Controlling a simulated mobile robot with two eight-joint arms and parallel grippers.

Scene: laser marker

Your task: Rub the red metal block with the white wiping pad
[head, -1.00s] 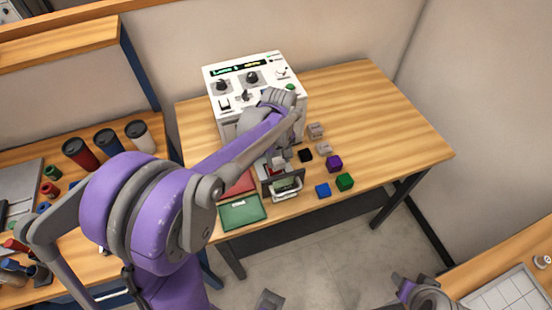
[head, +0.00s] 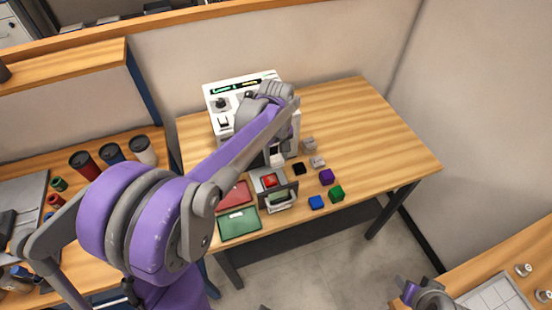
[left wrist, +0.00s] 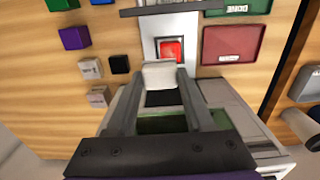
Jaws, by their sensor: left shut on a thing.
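The red metal block (head: 269,181) sits on the light metal plate of a small fixture (head: 283,205) at the table's front. In the left wrist view the red block (left wrist: 171,50) lies just beyond the white wiping pad (left wrist: 160,74). My left gripper (left wrist: 159,82) is shut on the pad, which sits between its fingertips. In the head view the white pad (head: 277,158) is behind the red block, toward the machine, with a small gap in the picture. Whether they touch is unclear. My right gripper (head: 424,295) is at the bottom edge, partly cut off.
The white laser machine (head: 216,92) stands behind my left arm. A red tray (head: 233,196) and a green tray (head: 240,223) lie left of the fixture. Black, blue, green (head: 336,193), purple and greyish blocks lie to the right. The table's right side is clear.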

